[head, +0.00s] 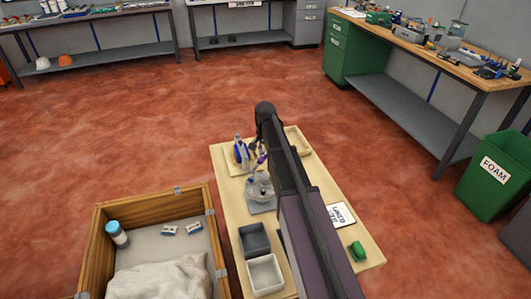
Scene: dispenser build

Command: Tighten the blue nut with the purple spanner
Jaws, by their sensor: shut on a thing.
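My gripper (256,147) is in the head view above the far part of the narrow wooden table (232,207), partly hidden by my arm. It is shut on the purple spanner (262,158), of which only a small purple piece shows at the fingers. A clear dispenser assembly (261,187) stands on a grey plate just nearer than the gripper. The blue nut is too small to make out in this view. I cannot tell whether the spanner touches anything.
A blue-and-white bottle (241,153) stands in a shallow wooden tray (229,166) left of the gripper. A dark bin (255,239), a light bin (266,274), a lettered white card (341,215) and a green object (357,250) sit nearer. A wooden crate (92,233) stands left.

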